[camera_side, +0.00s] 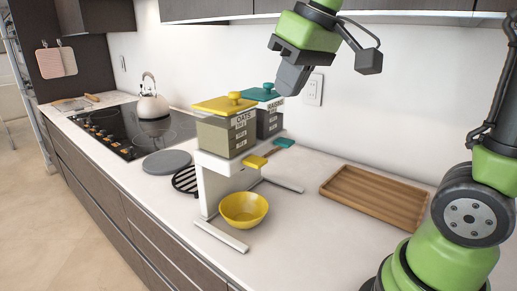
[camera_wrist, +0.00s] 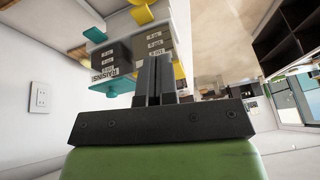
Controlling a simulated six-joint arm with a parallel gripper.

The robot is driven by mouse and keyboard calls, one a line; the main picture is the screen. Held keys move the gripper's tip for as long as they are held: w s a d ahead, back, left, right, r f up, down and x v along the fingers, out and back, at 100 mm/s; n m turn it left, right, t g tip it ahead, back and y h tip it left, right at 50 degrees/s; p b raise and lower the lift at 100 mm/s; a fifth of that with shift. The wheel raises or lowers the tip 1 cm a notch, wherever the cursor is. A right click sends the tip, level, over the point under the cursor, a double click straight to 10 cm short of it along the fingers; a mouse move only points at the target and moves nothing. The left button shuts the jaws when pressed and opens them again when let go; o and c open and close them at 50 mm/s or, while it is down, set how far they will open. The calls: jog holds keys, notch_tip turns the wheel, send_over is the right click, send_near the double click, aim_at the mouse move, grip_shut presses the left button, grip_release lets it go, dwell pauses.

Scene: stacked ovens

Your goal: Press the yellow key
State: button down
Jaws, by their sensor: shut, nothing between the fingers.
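The yellow key (camera_side: 255,161) sticks out from the front of a white dispenser stand (camera_side: 215,187), low under the box with the yellow lid (camera_side: 222,104). The teal key (camera_side: 284,143) is beside it, under the teal-lidded box. In the wrist view, which appears upside down, the yellow key (camera_wrist: 142,15) is at the top and the teal key (camera_wrist: 95,35) left of it. My gripper (camera_side: 287,92) is above and to the right of the boxes, apart from both keys. Its fingers (camera_wrist: 155,62) are together and empty, and cover part of the boxes in the wrist view.
A yellow bowl (camera_side: 243,209) stands below the yellow key. A wooden tray (camera_side: 374,196) lies on the counter to the right. The cooktop with a kettle (camera_side: 152,104) is at the left. A cabinet edge (camera_side: 400,17) runs overhead. The counter between stand and tray is clear.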

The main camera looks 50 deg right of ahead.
aim_at(255, 161)
jog(key=w+d+f+n+g, duration=0.1)
jog(key=w+d, duration=0.2)
jog(key=w, duration=0.2)
jog(key=shift+w+f+h, duration=0.2)
jog(key=shift+w+h, duration=0.1)
jog(key=shift+w, duration=0.1)
jog(key=x, duration=0.8)
jog(key=s+x, duration=0.1)
jog(key=x, duration=0.3)
jog(key=shift+f, duration=1.1)
